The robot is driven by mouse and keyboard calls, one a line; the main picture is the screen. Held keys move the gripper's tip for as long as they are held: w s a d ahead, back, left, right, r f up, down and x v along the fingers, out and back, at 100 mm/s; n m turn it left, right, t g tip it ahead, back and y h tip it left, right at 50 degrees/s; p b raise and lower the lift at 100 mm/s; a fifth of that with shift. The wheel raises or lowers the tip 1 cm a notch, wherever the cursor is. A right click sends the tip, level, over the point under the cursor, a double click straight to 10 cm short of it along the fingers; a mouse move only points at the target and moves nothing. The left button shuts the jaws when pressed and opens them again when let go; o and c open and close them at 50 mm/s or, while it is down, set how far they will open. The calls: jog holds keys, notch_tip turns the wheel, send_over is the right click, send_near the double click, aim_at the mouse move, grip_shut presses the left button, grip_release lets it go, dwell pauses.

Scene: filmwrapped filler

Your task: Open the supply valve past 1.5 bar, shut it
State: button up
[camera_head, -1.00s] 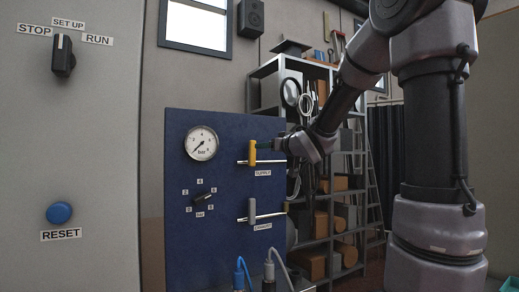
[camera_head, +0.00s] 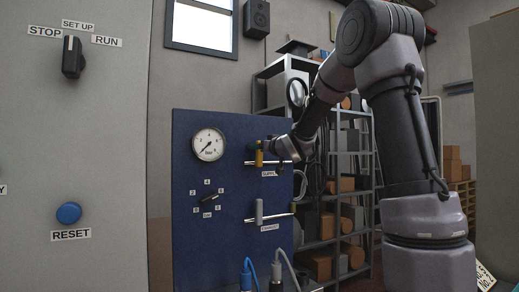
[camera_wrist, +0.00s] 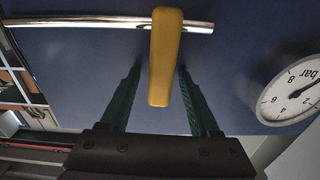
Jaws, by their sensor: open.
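The supply valve has a yellow lever (camera_head: 259,155) upright across a bright horizontal pipe on a blue panel (camera_head: 225,240). In the wrist view the lever (camera_wrist: 166,60) runs from the pipe down between my two green fingers. My gripper (camera_wrist: 160,75) is open, one finger on each side of the lever, with a gap visible at least on the left. In the head view my gripper (camera_head: 268,148) is small and partly covers the lever. The round bar gauge (camera_head: 208,145) is left of the valve, its needle pointing lower left, near zero. The gauge is cut off in the wrist view (camera_wrist: 296,92).
The grey exhaust lever (camera_head: 259,212) is below the supply valve, on its own pipe. A black selector knob (camera_head: 210,198) is under the gauge. A grey cabinet (camera_head: 100,150) with a blue RESET button (camera_head: 69,213) stands left. A loaded shelf (camera_head: 345,215) is behind my arm.

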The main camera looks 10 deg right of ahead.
grip_shut()
dwell(1.4)
